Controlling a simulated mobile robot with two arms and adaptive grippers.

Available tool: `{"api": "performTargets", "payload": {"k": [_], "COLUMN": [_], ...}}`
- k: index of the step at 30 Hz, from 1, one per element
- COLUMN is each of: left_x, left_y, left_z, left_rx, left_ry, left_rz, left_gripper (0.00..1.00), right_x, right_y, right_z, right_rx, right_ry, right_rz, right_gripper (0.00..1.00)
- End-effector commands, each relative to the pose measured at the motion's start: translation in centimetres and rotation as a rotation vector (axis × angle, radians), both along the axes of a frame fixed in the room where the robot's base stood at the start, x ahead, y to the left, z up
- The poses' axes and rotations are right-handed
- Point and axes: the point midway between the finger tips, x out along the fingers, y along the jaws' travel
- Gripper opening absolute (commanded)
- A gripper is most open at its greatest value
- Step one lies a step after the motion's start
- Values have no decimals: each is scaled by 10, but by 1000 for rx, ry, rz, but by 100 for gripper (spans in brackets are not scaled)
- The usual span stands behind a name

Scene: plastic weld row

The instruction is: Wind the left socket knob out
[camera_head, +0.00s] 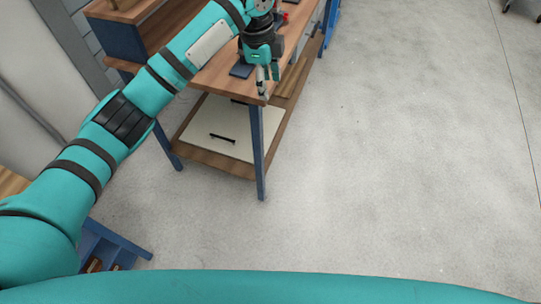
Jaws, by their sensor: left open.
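My left arm comes in from the left, and its gripper (267,82) hangs over the front corner of the wooden workbench (213,80), fingers pointing down and apart. I see nothing held between the fingers. I cannot make out the left socket knob; my left wrist and gripper cover part of the bench top there. A small red item (284,17) shows just behind the wrist, too small to identify. My right gripper is out of view.
A dark blue flat piece (241,71) lies on the bench beside the gripper. A pale panel with a black handle (237,122) is on the lower shelf. The blue bench leg (258,160) stands at the front corner.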

Motion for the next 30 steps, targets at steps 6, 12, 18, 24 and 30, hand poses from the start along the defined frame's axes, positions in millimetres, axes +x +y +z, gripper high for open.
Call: {"api": "performTargets", "payload": {"k": [6, 12, 18, 24, 30], "left_x": [-22, -45, -72, -91, -100], "left_y": [-10, -17, -19, -16, -14], "left_z": [-36, -68, -97, -116, -123], "left_rx": [-54, -111, -173, -217, -236], "left_ry": [13, 22, 33, 39, 41], "left_rz": [61, 145, 259, 362, 415], "left_gripper": [50, 50, 50, 50, 50], "right_x": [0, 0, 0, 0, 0], "right_y": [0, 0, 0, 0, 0], "right_z": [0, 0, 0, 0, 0], "right_rx": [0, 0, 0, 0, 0], "right_ry": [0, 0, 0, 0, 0], "right_rz": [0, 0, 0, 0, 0], "right_gripper": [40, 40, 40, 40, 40]}}
